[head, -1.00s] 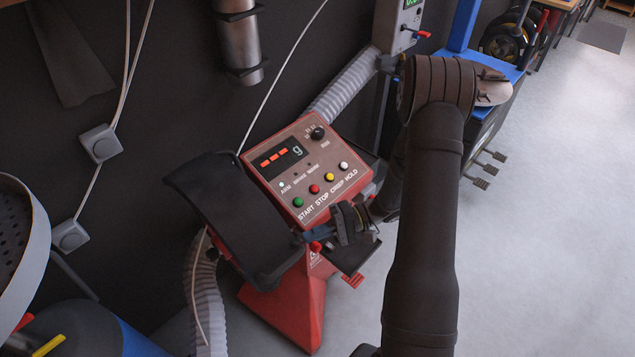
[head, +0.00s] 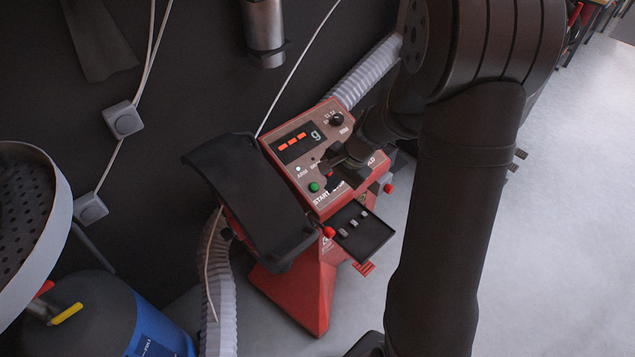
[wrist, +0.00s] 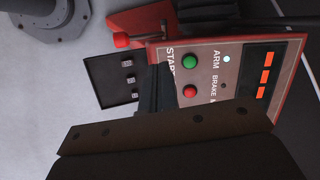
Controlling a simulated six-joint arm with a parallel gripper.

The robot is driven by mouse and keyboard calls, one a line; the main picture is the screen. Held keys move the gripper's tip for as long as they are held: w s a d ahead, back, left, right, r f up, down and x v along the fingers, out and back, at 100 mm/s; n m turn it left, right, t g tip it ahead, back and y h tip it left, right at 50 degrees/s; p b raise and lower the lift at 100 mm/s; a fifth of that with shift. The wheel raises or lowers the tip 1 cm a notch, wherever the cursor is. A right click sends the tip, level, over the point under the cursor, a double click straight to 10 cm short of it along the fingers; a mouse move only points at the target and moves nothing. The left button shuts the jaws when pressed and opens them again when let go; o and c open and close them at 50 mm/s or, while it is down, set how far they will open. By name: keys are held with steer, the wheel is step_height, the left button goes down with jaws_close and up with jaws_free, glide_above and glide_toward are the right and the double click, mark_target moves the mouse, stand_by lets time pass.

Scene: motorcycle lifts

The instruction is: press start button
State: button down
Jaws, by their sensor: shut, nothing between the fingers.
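The green start button (head: 314,187) sits at the lower left of the red console's sloped panel (head: 281,142). In the wrist view the green button (wrist: 190,62) is fully visible, with the red stop button (wrist: 190,92) beside it. My gripper (head: 329,166) is shut and empty over the panel, up and to the right of the green button in the head view. In the wrist view its dark fingertips (wrist: 161,68) show just left of the two buttons, over the START lettering. Whether they touch the panel cannot be told.
A blue drum (head: 95,320) stands at lower left. The floor right of my arm is clear.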

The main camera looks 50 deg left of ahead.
mark_target(315, 187)
steer(key=r+t, duration=0.1)
steer(key=w+a+r+m+t, duration=0.1)
steer(key=r, duration=0.1)
steer(key=w+a+r+m+y, duration=0.1)
steer(key=shift+a+r+t, duration=0.25)
steer(key=shift+r+t, duration=0.05)
steer(key=shift+t, duration=0.1)
steer(key=x, duration=1.4)
steer(key=shift+a, duration=0.1)
